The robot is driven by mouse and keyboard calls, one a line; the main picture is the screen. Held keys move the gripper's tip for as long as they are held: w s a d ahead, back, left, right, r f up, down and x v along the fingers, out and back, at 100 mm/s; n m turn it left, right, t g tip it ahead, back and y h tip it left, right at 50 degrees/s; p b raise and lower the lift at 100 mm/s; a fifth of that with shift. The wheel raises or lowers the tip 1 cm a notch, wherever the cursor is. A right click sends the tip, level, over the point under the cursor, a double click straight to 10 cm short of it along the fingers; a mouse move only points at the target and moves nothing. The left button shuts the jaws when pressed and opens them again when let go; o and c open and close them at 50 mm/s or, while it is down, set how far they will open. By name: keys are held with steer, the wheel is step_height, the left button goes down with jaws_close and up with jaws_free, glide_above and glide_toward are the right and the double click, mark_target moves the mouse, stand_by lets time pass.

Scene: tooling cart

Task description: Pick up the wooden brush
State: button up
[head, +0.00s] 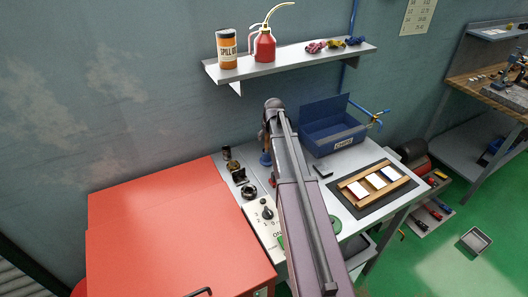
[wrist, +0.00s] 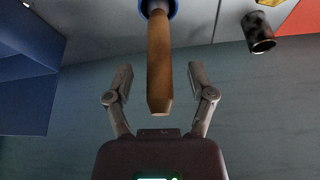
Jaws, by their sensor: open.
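The wooden brush shows in the wrist view as a brown, tapering wooden handle (wrist: 159,60). Its far end meets a round blue part (wrist: 160,4) at the top edge, cut off by the frame. My gripper (wrist: 159,70) is open, with one finger on each side of the handle and a visible gap on both sides. The handle's blunt end points towards my palm. In the head view my arm hides most of the gripper and brush. A small blue piece (head: 265,160) shows just left of the arm, above the bench.
A blue bin (head: 333,138) stands right of my arm, with a framed tray of cards (head: 345,197) in front. Dark small jars (head: 233,166) and a grey control box (head: 262,222) sit left. A red cabinet top (head: 150,235) is further left. A shelf (head: 290,62) hangs above.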

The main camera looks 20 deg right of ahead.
steer(key=shift+b+x, duration=0.65)
steer(key=shift+x, duration=0.4)
jaws_close()
